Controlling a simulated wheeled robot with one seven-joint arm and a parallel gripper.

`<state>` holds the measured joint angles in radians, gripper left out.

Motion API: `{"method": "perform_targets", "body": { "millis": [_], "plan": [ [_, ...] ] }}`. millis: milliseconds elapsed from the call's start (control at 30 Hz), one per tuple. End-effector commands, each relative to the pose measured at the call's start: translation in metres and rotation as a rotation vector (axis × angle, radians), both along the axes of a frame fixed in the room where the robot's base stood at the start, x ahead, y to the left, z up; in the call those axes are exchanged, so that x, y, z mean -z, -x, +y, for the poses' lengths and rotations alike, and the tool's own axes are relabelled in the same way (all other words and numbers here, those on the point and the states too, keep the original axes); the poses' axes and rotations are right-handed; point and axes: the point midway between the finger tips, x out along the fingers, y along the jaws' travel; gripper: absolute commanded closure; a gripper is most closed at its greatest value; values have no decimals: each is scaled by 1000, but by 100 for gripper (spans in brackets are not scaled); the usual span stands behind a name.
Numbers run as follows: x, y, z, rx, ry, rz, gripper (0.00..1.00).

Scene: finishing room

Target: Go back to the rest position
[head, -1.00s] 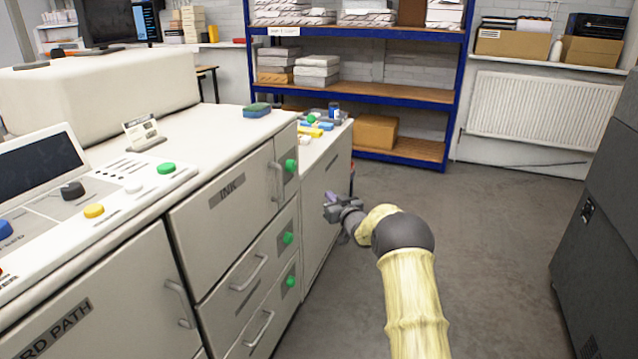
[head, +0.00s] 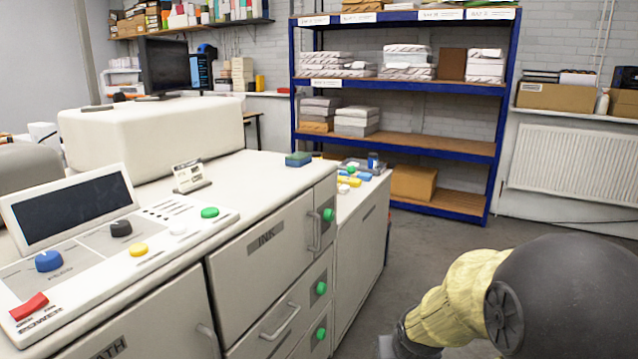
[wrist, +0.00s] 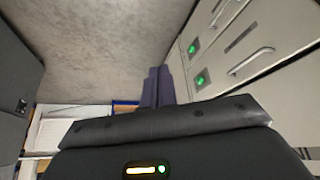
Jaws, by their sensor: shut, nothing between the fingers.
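My gripper (wrist: 158,85) shows in the wrist view with its two dark purple fingers together and nothing between them. It hangs over the grey floor, to the left of the machine's drawer fronts in that view, apart from them. In the head view my arm, with its cream sleeve, fills the lower right corner. The gripper's fingers are mostly cut off by the bottom edge there. All the machine's doors and drawers in view look shut.
A long white machine (head: 270,200) with a control panel (head: 75,222) stands along the left. A blue shelf unit (head: 395,86) and a radiator (head: 575,165) line the back wall.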

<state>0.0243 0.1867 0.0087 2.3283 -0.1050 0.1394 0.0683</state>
Motion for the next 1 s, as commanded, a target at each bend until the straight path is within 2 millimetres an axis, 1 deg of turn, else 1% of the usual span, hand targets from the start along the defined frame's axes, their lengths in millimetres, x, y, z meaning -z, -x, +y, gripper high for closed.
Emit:
{"method": "perform_targets", "body": {
  "millis": [33,100,300,367,400,567,667,767,800,1000],
  "plan": [
    [1,23,2,2,-2,40,100],
    [5,51,3,6,-6,97,100],
    [12,121,9,13,-24,234,100],
    [11,138,10,13,-29,266,100],
    [-1,133,10,12,-27,260,100],
    [-24,132,10,12,-26,259,100],
    [-40,132,10,12,-26,258,100],
    [-61,132,10,12,-26,257,100],
    [-71,131,10,12,-26,257,100],
    [-118,131,10,12,-26,256,100]
  ]
}}
